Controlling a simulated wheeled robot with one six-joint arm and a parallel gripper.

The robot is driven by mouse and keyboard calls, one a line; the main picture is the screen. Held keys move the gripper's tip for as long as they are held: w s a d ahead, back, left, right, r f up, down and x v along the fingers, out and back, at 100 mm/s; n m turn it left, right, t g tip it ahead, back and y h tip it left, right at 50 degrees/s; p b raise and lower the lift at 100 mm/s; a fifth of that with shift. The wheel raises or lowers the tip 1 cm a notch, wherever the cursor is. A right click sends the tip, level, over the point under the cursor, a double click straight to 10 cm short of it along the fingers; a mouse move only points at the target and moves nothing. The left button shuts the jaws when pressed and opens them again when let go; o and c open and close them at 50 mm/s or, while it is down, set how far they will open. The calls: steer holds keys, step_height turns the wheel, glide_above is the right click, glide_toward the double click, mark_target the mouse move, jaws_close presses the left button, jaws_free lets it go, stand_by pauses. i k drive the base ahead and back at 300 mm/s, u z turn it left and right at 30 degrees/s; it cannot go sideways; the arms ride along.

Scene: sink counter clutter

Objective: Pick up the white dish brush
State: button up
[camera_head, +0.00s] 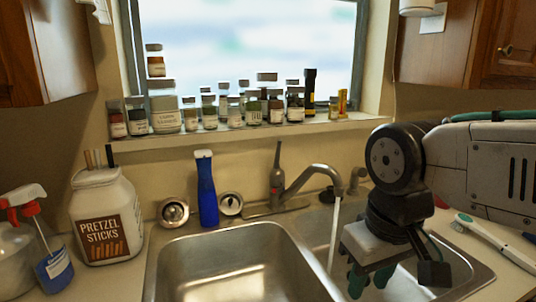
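A white brush (500,245) lies on the counter at the right, below my arm. Its long pale handle runs toward the lower right edge, and its head has greenish bristles. My gripper (371,282) hangs over the right sink basin, left of the brush and apart from it. Its two dark green fingers point down with a gap between them, so it looks open. I see nothing between them, though the fingers are small in view.
A double sink (238,262) fills the middle, with a running faucet (305,180) close left of my gripper. A blue bottle (207,192), a pretzel jar (107,215) and a spray bottle (50,265) stand left. Several jars line the window sill (270,131).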

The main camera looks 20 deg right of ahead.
mark_target(463, 222)
steer(key=k, duration=0.5)
steer(key=z, duration=3.4)
steer(key=i, duration=0.65)
steer(key=u, duration=2.4)
